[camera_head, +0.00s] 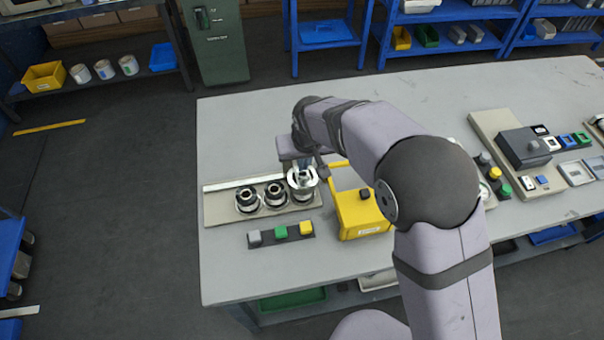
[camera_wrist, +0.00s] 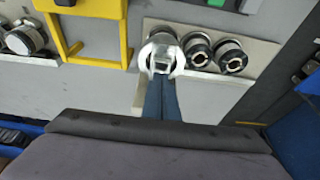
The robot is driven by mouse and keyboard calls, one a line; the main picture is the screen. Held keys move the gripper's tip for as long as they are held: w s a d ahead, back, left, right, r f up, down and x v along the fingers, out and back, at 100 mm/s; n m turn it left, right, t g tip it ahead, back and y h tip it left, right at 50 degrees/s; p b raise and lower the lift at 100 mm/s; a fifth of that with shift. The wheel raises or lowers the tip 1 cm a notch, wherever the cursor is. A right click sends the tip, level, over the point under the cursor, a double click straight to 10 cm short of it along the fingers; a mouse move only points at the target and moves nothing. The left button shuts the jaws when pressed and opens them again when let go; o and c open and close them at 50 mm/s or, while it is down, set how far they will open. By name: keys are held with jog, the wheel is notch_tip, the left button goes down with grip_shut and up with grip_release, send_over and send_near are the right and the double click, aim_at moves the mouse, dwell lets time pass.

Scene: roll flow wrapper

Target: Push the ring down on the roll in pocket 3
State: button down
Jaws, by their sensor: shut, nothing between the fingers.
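A light tray (camera_head: 228,219) holds three dark rolls in a row. The left roll (camera_head: 247,204) and middle roll (camera_head: 275,200) have pale rims and dark centres; they also show in the wrist view (camera_wrist: 230,57). A bright silver ring (camera_head: 312,181) is at the right-hand roll, beneath my gripper (camera_head: 301,175). In the wrist view my gripper's two blue-grey fingers (camera_wrist: 161,72) are together, with their tips over the silver ring (camera_wrist: 146,58). They hold nothing. The fingers hide part of the ring and roll, so I cannot tell whether they touch or how low the ring sits.
A yellow holder (camera_head: 362,222) with an upright frame stands just right of the tray. A strip of grey, green and yellow blocks (camera_head: 280,233) lies in front. More fixtures (camera_head: 525,148) stand at the right of the table. The table's back left is clear.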

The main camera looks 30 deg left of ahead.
aim_at(303, 173)
jog(key=shift+f, duration=0.25)
jog(key=shift+f+b, duration=1.25)
jog(key=shift+f, duration=0.45)
jog(key=shift+r, duration=0.1)
jog(key=shift+r+p, duration=3.2)
jog(key=shift+r, duration=1.1)
